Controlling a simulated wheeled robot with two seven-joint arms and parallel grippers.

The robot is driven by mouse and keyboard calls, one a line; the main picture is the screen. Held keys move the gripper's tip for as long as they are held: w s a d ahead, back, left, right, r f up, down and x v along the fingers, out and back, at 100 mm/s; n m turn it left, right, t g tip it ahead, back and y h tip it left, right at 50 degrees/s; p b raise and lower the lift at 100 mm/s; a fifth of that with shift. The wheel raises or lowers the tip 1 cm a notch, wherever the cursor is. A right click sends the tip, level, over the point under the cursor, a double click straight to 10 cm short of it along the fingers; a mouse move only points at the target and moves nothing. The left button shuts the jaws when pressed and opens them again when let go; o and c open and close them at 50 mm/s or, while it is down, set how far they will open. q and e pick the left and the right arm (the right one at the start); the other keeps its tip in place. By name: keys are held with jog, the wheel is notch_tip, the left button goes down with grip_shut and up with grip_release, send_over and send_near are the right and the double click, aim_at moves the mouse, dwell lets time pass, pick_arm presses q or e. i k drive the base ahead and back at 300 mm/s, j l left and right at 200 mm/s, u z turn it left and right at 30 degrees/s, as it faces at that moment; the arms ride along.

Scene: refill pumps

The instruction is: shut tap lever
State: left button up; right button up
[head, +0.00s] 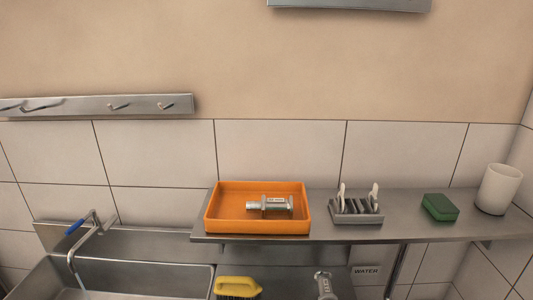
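The tap (72,262) stands at the far left at the back of the steel sink, a thin bent metal pipe. Its blue lever (75,227) slants up to the right near the top of the pipe. Neither of my grippers is in view.
A steel shelf (395,232) carries an orange tray (257,228) with a metal pump part (270,203), a small rack (357,218), a green sponge (440,207) and a white cup (498,188).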

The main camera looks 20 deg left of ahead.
aim_at(92, 212)
jog(key=u, duration=1.75)
